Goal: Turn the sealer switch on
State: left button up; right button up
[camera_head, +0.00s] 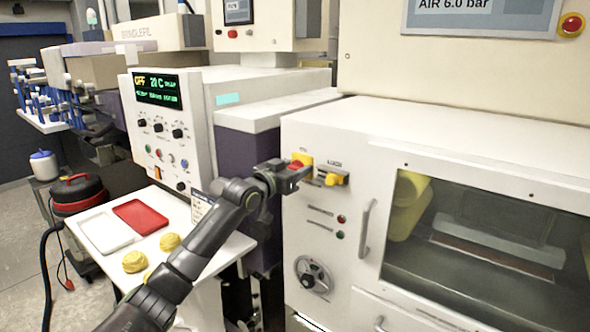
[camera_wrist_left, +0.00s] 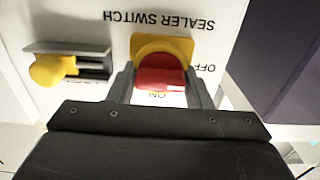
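My left gripper (camera_wrist_left: 160,88) has a finger on each side of the knob, with no clear gap seen. In the head view this gripper (camera_head: 298,172) is at the switch. My right gripper is not in view.
A yellow knob in a grey slotted bracket (camera_wrist_left: 70,68) is close beside the switch; it shows in the head view (camera_head: 333,179) too. Below are two small buttons, a handwheel (camera_head: 312,273) and a door handle (camera_head: 367,227). A white table (camera_head: 205,262) stands left, under my left arm.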

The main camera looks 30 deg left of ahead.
pick_arm(q)
jog(key=c, duration=0.5)
jog(key=shift+m, duration=0.3)
jog(key=m+b, duration=0.1)
jog(key=m, duration=0.1)
jog(key=shift+f+m+b, duration=0.1)
jog(key=shift+m+b, duration=0.2)
jog(key=m+b, duration=0.1)
jog(key=m, duration=0.3)
jog(key=shift+d+m, duration=0.1)
jog(key=shift+m, duration=0.2)
jog(key=m+b, duration=0.1)
jog(key=m, duration=0.4)
jog(key=shift+d+f+b, duration=0.1)
jog(key=shift+b, duration=0.3)
jog(key=m, duration=0.5)
jog(key=shift+b, duration=0.4)
jog(key=shift+m, duration=0.3)
